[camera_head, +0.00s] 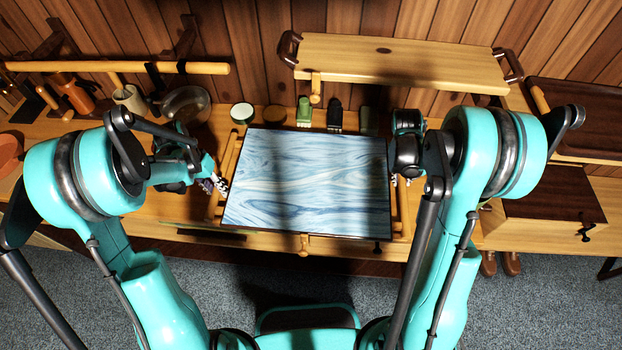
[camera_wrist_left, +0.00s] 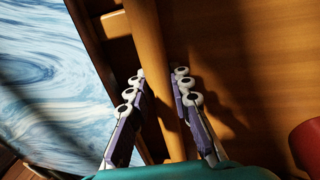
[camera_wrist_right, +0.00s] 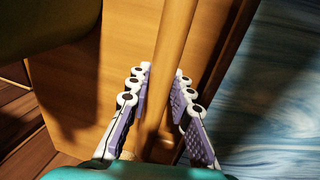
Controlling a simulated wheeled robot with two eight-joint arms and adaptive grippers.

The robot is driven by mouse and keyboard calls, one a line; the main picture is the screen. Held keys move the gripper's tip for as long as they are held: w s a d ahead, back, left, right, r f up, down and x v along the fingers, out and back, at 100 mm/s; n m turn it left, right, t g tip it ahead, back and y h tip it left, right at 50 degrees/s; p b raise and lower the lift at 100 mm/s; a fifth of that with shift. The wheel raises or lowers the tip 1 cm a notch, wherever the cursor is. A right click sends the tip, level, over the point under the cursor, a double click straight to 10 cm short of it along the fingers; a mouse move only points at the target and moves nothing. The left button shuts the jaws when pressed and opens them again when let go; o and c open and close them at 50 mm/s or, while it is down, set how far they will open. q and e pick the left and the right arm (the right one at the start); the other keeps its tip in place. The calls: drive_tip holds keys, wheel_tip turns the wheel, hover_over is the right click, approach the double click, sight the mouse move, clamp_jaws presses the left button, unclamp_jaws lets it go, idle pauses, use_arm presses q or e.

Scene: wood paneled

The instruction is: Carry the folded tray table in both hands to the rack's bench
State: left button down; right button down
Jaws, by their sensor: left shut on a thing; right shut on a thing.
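The folded tray table (camera_head: 305,180) has a blue, marbled top and pale wooden side rails. It lies flat-looking over the wooden bench (camera_head: 180,208); I cannot tell whether it rests on it. My left gripper (camera_head: 219,185) is shut on the left rail (camera_wrist_left: 145,40); in the left wrist view its fingers (camera_wrist_left: 160,95) stand on both sides of that rail. My right gripper (camera_head: 401,178) is shut on the right rail (camera_wrist_right: 175,35); its fingers (camera_wrist_right: 163,92) flank it in the right wrist view. The tray's underside is hidden.
A bowl (camera_head: 187,103) and a mug (camera_head: 130,98) stand at the left. A dark-topped box (camera_head: 555,205) is at the right.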

use_arm(q)
drive_tip(key=shift+r, duration=0.1)
use_arm(e)
drive_tip(key=shift+r, duration=0.1)
